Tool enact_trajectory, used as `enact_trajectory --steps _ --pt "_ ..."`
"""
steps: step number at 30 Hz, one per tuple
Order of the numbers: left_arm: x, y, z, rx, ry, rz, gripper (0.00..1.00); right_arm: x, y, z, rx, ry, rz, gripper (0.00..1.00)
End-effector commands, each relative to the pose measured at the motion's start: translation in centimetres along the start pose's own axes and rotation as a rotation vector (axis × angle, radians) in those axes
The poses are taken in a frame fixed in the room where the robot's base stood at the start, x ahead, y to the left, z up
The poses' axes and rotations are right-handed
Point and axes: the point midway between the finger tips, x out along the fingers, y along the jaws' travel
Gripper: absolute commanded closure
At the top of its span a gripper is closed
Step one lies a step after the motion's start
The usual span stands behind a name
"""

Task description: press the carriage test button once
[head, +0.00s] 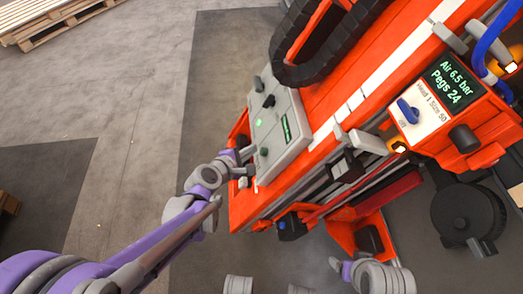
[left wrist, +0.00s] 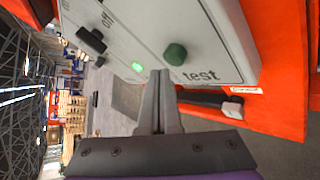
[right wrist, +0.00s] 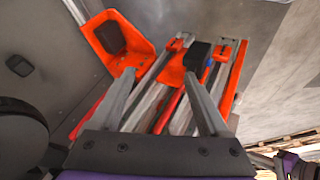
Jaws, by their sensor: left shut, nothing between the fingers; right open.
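The carriage test button is a round dark green button (left wrist: 175,54) beside the word "test" on a pale grey panel (left wrist: 215,35). In the head view the button (head: 264,151) shows near the panel's (head: 291,150) lower end. My left gripper (left wrist: 160,75) is shut and empty. Its fingertips are close to the button, just below it in the left wrist view; I see no clear contact. In the head view the left gripper (head: 243,160) is at the panel's left edge. My right gripper (right wrist: 160,73) is open, its fingers apart with orange machine parts visible beyond.
The panel also carries a lit green lamp (left wrist: 137,67) and a black switch (left wrist: 91,40). A black cable chain (head: 316,63) arches above it. An orange control box (head: 455,100) with a blue knob stands right. Open concrete floor (head: 140,90) lies left, with a wooden pallet (head: 50,22).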

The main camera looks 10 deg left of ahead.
Motion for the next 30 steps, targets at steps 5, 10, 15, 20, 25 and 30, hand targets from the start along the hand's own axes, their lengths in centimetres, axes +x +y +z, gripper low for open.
enact_trajectory --steps 5,10,15,20,25,30 --pt "0.34 -0.27 0.24 0.002 -0.001 -0.001 1.0 0.2 0.0 0.04 0.0 0.0 0.0 0.21" --pt "0.62 -0.46 0.45 0.0 0.0 0.0 1.0 0.33 0.0 0.07 0.0 -0.001 0.0 0.21" --pt "0.59 -0.43 0.44 0.0 0.0 0.0 1.0 0.3 0.0 0.06 0.0 0.0 0.0 0.21" --pt "0.62 -0.45 0.45 0.0 0.0 0.0 1.0 0.32 0.0 0.07 0.0 0.0 0.0 0.21" --pt "0.74 -0.54 0.52 0.0 0.0 0.0 1.0 0.39 0.0 0.08 0.0 -0.001 0.0 0.21" --pt "0.89 -0.65 0.62 0.0 0.0 0.0 1.0 0.48 0.0 0.1 0.0 -0.001 0.0 0.21"
